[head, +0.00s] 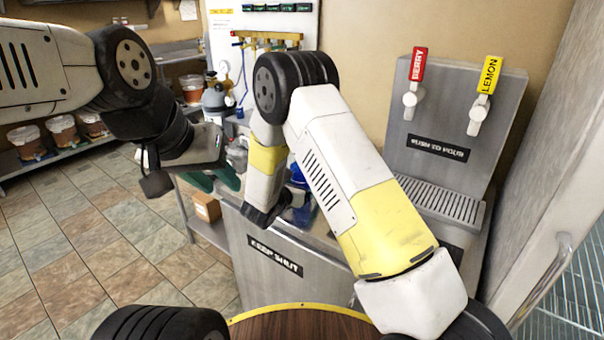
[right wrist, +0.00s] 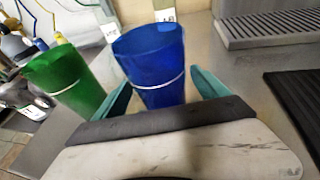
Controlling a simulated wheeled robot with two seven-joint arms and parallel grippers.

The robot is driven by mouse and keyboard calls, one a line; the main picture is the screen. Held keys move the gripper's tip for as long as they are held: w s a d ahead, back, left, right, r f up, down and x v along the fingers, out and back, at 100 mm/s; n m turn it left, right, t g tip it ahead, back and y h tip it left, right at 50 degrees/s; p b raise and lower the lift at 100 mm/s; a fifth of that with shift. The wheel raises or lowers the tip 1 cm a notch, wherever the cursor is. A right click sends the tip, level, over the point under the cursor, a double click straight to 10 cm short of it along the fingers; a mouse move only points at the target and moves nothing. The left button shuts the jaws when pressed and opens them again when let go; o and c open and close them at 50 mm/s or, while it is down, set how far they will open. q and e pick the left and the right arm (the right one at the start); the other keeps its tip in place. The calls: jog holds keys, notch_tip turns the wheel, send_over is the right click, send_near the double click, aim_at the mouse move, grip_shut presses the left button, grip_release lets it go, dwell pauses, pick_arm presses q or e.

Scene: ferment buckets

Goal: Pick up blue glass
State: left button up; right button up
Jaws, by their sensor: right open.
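The blue glass (right wrist: 152,62) stands upright on the grey counter in the right wrist view, with a pale band around it. In the head view only part of the blue glass (head: 298,174) shows behind my right arm. My right gripper (right wrist: 163,92) is open, with one teal finger on each side of the glass's lower part. I cannot tell whether the fingers touch it. In the head view my right gripper is mostly hidden by its own arm.
A green glass (right wrist: 66,82) stands close left of the blue one. A drink dispenser (head: 440,130) with berry and lemon taps stands at the right, its drip tray (right wrist: 270,25) near the glass. Several buckets (head: 62,130) sit on a shelf at left.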

jog(key=shift+w+d, duration=0.1)
jog(key=shift+w, duration=0.05)
jog(key=c, duration=1.5)
jog(key=shift+c, duration=0.7)
jog(key=shift+r, duration=0.15)
